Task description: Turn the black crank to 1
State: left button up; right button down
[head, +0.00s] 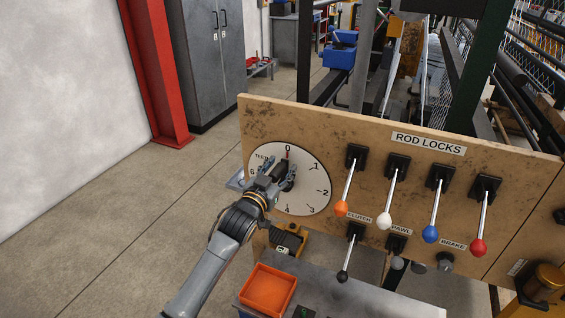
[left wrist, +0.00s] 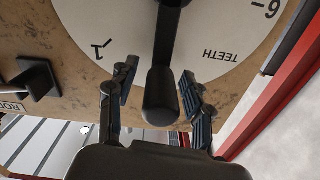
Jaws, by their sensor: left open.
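The black crank (head: 281,168) sits on the white round dial (head: 310,190), which is marked with numbers and the word TEETH. In the head view the crank is partly hidden by my left gripper (head: 277,178), and a small red mark shows just under the 0. In the left wrist view the crank's black handle (left wrist: 161,95) lies between the two fingers of my left gripper (left wrist: 158,92). The fingers are open, one on each side, with a gap visible on both sides. The 1 is to the left of the handle there. My right gripper is not in view.
Levers with orange (head: 341,208), white (head: 384,221), blue (head: 430,233) and red (head: 478,247) knobs stand right of the dial on the wooden panel (head: 350,130). A black-knobbed lever (head: 343,276) hangs below. An orange tray (head: 268,290) sits on the bench. Floor at left is clear.

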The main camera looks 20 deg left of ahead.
aim_at(308, 171)
pick_arm(q)
jog(key=shift+w, duration=0.85)
jog(key=shift+c, duration=0.2)
grip_shut()
jog(key=shift+d, duration=0.15)
jog(key=shift+d+m, duration=0.6)
jog(key=shift+m, duration=0.3)
jog(key=shift+d+f+m+p, duration=0.3)
jog(key=shift+d+m, duration=0.55)
jog(key=shift+m, duration=0.35)
jog(key=shift+d+f+m+b, duration=0.15)
jog(key=shift+d+f+m, duration=0.15)
jog(key=shift+d+m, duration=0.35)
jog(key=shift+d+f+m+b, duration=0.1)
jog(key=shift+d+f+m, duration=0.25)
jog(key=shift+m, duration=0.55)
jog(key=shift+d+f+m+b, duration=0.15)
jog(key=shift+d+f+m, duration=0.25)
jog(key=shift+m, duration=0.35)
jog(key=shift+d, duration=0.1)
